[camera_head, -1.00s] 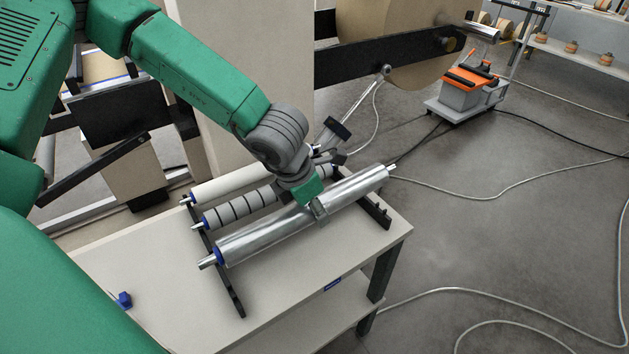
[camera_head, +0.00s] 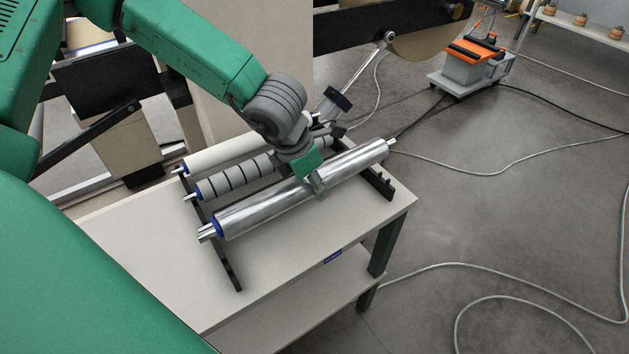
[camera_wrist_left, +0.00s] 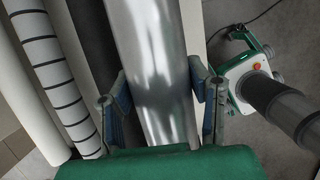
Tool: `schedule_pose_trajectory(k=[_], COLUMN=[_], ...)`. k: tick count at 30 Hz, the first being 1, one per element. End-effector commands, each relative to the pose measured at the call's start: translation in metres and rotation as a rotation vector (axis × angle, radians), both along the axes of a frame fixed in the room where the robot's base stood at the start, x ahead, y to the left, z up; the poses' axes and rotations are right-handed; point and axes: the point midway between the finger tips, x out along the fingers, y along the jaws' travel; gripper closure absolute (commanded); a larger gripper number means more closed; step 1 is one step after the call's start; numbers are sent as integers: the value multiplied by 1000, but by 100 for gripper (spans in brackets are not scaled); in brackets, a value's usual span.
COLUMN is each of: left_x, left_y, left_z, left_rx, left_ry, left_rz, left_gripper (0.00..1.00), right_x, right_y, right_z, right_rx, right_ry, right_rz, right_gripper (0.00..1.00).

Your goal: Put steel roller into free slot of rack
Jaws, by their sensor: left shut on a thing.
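The shiny steel roller (camera_head: 262,208) lies slantwise over the black rack (camera_head: 229,263) on the table, in front of two other rollers. My left gripper (camera_head: 318,186) is shut around the middle of the steel roller from above. In the left wrist view its two fingers (camera_wrist_left: 160,98) stand on either side of the steel roller (camera_wrist_left: 150,50). Both roller ends extend past the grip. I cannot tell whether the roller rests in the rack's notches or hangs just above them. The rack's bare right rail (camera_head: 378,185) shows in front of the roller. My right gripper is not in view.
A black-banded roller (camera_head: 238,178) and a plain pale roller (camera_head: 210,158) lie behind the steel one. The table top (camera_head: 290,262) is clear in front. An orange and grey cart (camera_head: 468,65) and hoses are on the floor at right.

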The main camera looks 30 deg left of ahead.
Motion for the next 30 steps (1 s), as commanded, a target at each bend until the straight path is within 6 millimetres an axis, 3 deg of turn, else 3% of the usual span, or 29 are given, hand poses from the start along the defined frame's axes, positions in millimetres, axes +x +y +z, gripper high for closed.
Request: schedule_pose_trajectory(k=[13,30], left_x=[1,1], left_y=[-3,-3], left_z=[1,-21], left_rx=[2,0], left_ry=[-3,-3], left_rz=[-2,-6], left_gripper=[100,100], right_x=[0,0], right_y=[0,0], right_z=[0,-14], right_rx=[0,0], right_ry=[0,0], right_rz=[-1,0], right_gripper=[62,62])
